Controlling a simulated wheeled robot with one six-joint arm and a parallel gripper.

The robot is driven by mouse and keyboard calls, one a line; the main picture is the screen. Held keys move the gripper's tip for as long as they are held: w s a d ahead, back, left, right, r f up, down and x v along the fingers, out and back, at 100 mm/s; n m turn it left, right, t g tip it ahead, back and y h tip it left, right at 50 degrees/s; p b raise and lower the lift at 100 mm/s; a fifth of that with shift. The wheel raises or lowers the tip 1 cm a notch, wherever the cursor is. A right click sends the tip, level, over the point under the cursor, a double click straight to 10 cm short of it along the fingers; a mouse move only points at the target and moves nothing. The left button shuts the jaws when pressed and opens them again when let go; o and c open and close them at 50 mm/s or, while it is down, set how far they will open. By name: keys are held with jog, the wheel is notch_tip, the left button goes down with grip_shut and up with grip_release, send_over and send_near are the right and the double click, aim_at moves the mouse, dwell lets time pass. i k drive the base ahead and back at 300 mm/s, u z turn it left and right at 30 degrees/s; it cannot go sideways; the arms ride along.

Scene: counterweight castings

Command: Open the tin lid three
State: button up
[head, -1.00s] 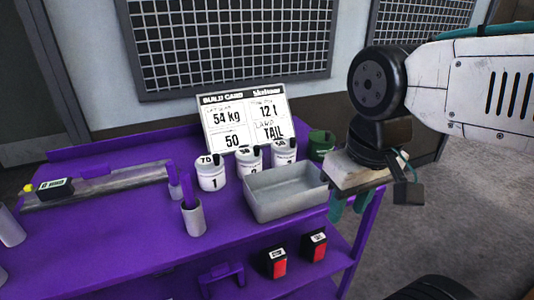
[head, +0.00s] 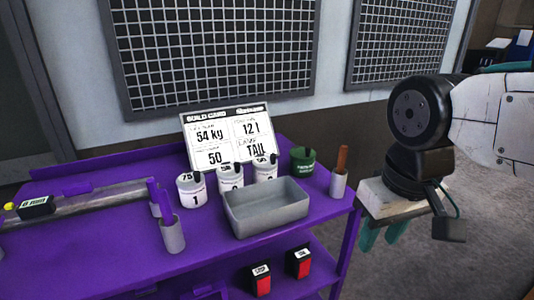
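Three white tins with dark tabs on top stand in a row on the purple bench: tin one (head: 191,190), tin two (head: 230,178) and tin three (head: 264,169). Tin three is the rightmost, and the grey tray hides its lower front. Its lid (head: 264,160) appears to be on; the fine detail is too small to tell. My gripper (head: 382,236) hangs to the right of the bench, well apart from the tins, with its teal fingers pointing down. The fingers stand apart with nothing seen between them.
A grey open tray (head: 266,218) stands in front of the tins. A green pot (head: 302,160) and a cup (head: 339,186) with a brown handle stand right of tin three. The build card (head: 228,135) stands behind. Red-fronted boxes (head: 298,264) sit on the lower shelf.

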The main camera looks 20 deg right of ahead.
aim_at(265, 162)
jog(key=z, duration=0.05)
jog(key=i, duration=1)
jog(key=u, duration=0.35)
